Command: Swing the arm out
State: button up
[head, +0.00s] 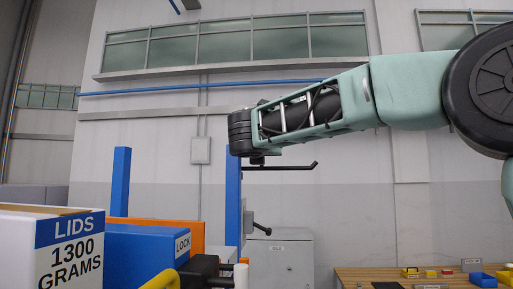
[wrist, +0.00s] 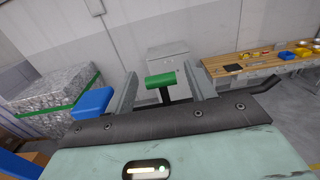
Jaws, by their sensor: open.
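In the wrist view my gripper (wrist: 162,70) is open, its two grey fingers spread apart. A green handle (wrist: 160,80) on a black stem shows between the fingers. I cannot tell whether the fingers touch it. A black rod with a bent end (wrist: 268,86) sticks out to the right beyond the gripper body. In the head view this rod (head: 285,167) lies level below the dark end of my arm, near the top of a blue post (head: 233,205). The fingers and green handle cannot be made out there.
A black lever (head: 262,228) juts from the blue post. A grey cabinet (head: 282,265) stands behind. A wooden workbench (head: 360,273) with small bins is at right.

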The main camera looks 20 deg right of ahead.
jog(key=b+v, duration=0.7)
jog(key=v, duration=0.9)
jog(key=shift+a, duration=0.1)
jog(key=shift+s+f, duration=0.1)
